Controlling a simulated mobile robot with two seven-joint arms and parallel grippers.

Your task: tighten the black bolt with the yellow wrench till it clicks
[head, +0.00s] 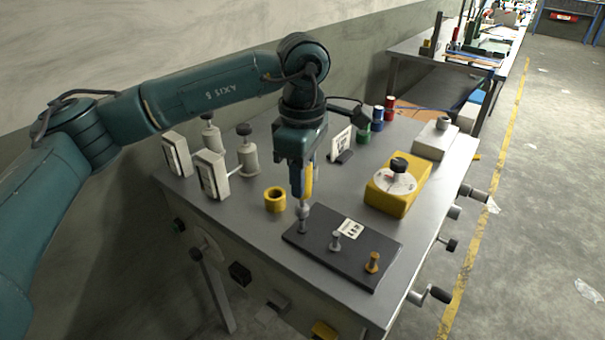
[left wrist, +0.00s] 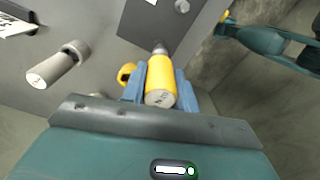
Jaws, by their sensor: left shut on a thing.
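My left gripper (head: 301,183) points straight down over the workbench and is shut on the yellow wrench (head: 309,180). The wrench is a short upright cylinder with a metal shaft, and it also shows between the fingers in the left wrist view (left wrist: 160,78). Its lower end stands over the leftmost bolt (head: 303,227) on a dark plate (head: 318,252). This bolt is mostly hidden under the shaft, and I cannot tell how fully the wrench sits on it. A silver bolt (head: 336,241) and a brass bolt (head: 373,263) stand farther right on the plate. My right gripper is not in view.
A yellow ring holder (head: 275,200) stands left of the plate. A yellow box with a dial (head: 398,193) is at the right. White panels (head: 210,173) and grey posts stand at the back left. Knobs and a crank (head: 437,294) stick out from the bench's right side.

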